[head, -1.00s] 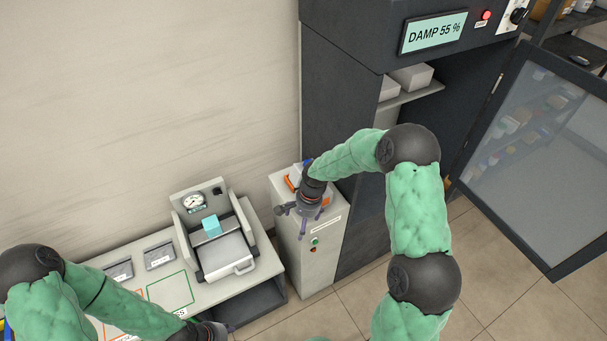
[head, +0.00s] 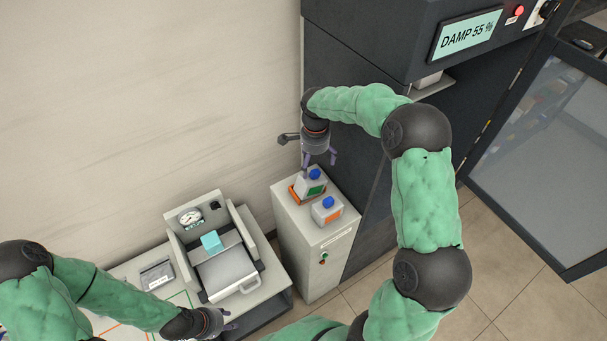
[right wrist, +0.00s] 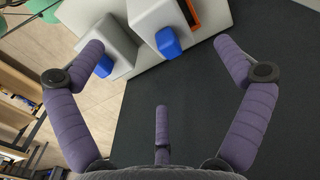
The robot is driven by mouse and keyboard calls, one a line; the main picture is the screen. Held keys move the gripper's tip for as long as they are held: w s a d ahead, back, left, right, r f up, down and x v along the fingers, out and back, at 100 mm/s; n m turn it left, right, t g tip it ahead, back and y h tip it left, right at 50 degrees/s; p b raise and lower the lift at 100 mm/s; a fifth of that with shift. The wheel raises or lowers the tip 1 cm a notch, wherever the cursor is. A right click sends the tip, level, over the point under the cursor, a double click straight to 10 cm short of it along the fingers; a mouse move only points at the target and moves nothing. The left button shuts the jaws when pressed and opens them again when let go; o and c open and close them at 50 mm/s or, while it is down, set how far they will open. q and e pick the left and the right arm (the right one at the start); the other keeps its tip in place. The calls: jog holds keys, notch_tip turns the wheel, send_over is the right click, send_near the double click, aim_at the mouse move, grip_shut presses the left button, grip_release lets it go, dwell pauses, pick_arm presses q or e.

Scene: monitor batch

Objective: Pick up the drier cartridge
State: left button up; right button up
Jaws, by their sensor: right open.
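Two pale grey blocks with blue knobs stand on top of a grey cabinet (head: 310,262). The farther grey block (head: 302,186) has a green face and an orange edge at its base. The nearer grey block (head: 320,211) has an orange face. Which one is the drier cartridge I cannot tell. My right gripper (head: 320,162) is open and empty, just above the farther block. In the right wrist view its fingers (right wrist: 158,48) are spread, with both blocks beyond them. My left gripper (head: 218,324) is low at the left; its fingers are too small to read.
A bench device (head: 225,275) with a gauge and a teal block (head: 212,241) stands left of the cabinet. A dark tall cabinet (head: 400,35) with a "DAMP 55 %" display rises behind my right arm. Its glazed door (head: 545,150) stands open at the right.

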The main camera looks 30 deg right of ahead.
aim_at(313, 174)
jog(key=shift+w+f, duration=0.15)
jog(key=shift+f, duration=0.3)
jog(key=f, duration=0.2)
jog(key=f+b, duration=0.1)
jog(key=f, duration=0.1)
jog(key=shift+s+f, duration=0.2)
jog(key=shift+f, duration=0.2)
jog(key=f, duration=0.1)
jog(key=f+b, duration=0.1)
jog(key=f, duration=0.3)
jog(key=shift+s+a+b, duration=0.25)
jog(key=shift+a+b, duration=0.05)
jog(key=shift+r, duration=0.1)
jog(key=c, duration=1.3)
jog(key=shift+c, duration=0.2)
jog(key=shift+r, duration=0.1)
